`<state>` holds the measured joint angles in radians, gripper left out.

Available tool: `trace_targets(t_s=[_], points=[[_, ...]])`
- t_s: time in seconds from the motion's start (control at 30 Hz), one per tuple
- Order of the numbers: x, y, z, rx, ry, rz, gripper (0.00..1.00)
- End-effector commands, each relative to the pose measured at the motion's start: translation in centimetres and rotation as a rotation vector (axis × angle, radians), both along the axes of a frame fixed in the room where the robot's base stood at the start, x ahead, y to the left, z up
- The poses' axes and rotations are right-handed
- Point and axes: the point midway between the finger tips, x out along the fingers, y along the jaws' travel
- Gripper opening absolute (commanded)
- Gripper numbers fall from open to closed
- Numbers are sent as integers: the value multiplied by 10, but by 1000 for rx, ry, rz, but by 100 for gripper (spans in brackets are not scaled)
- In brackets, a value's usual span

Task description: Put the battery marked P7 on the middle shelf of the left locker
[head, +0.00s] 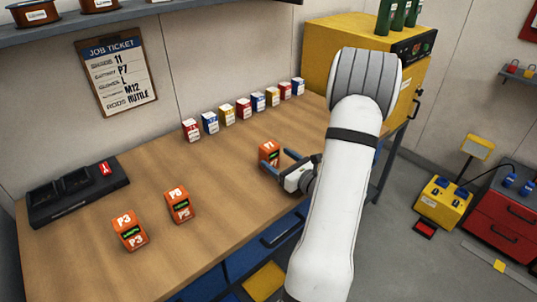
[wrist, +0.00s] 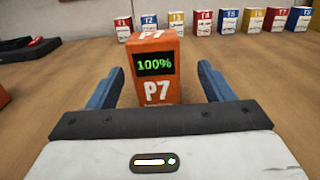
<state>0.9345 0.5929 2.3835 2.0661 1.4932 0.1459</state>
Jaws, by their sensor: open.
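The orange battery marked P7 (wrist: 157,75) stands upright on the workbench in the wrist view, its display reading 100%. In the head view the same battery (head: 269,152) is partly hidden by my gripper. My gripper (head: 279,162) is open, its blue fingers on either side of the battery with gaps showing in the wrist view (wrist: 160,88). Two other orange batteries, marked P3 (head: 130,230) and what looks like P5 (head: 179,204), stand on the bench to the left. I cannot identify the left locker or its middle shelf in these views.
A row of small coloured boxes (head: 243,108) stands along the back of the workbench (head: 90,270). A black charger dock (head: 78,191) sits at the left. A yellow cabinet (head: 330,45) stands beyond the bench. A job ticket (head: 117,72) hangs on the wall.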

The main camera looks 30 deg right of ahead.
Motion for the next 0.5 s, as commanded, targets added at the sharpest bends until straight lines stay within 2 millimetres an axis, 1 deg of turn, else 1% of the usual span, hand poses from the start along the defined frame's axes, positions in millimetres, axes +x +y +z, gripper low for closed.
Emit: trace_targets(t_s=[0.17,0.3,0.4,0.5], points=[[21,7,5,-1,1,6,75],[43,12,6,0,2,6,75],[53,13,6,0,1,4,75],[57,13,5,0,1,3,75]])
